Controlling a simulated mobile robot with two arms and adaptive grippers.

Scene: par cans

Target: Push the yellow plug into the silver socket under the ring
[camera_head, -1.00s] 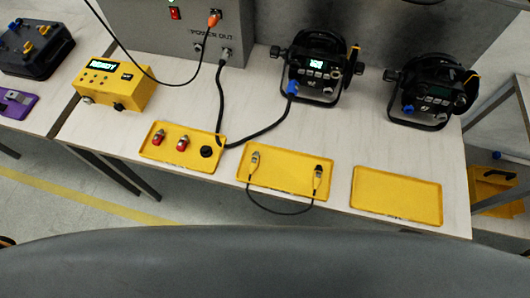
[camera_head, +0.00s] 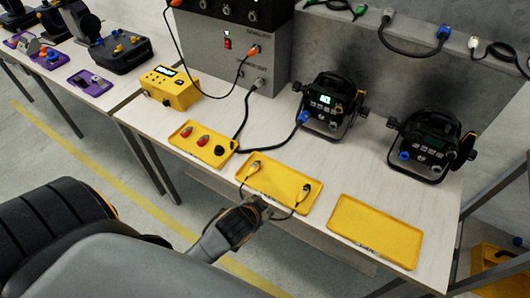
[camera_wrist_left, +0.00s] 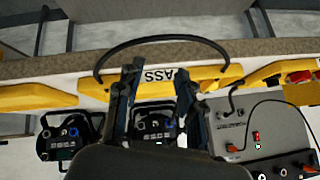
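A short black cable (camera_head: 275,216) lies with its ends on the middle yellow tray (camera_head: 268,180) and its loop over the table's front edge. A grey-tipped plug (camera_head: 254,164) is at the tray's left and a dark-tipped plug (camera_head: 307,189) at its right. My left gripper (camera_head: 262,203) is at the tray's front edge, near the loop. In the left wrist view my left gripper (camera_wrist_left: 157,78) has its fingers apart, with tray and cable beyond; no grip shows. Two black par cans (camera_head: 328,105) (camera_head: 430,147) stand behind; which socket is the silver one is too small to tell.
A left tray (camera_head: 190,150) holds two red-ended connectors and a black one. The right tray (camera_head: 375,231) is empty. A yellow box (camera_head: 170,88) and a grey power unit (camera_head: 222,55) stand at the back left. Another cable joins the unit to the left par can.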

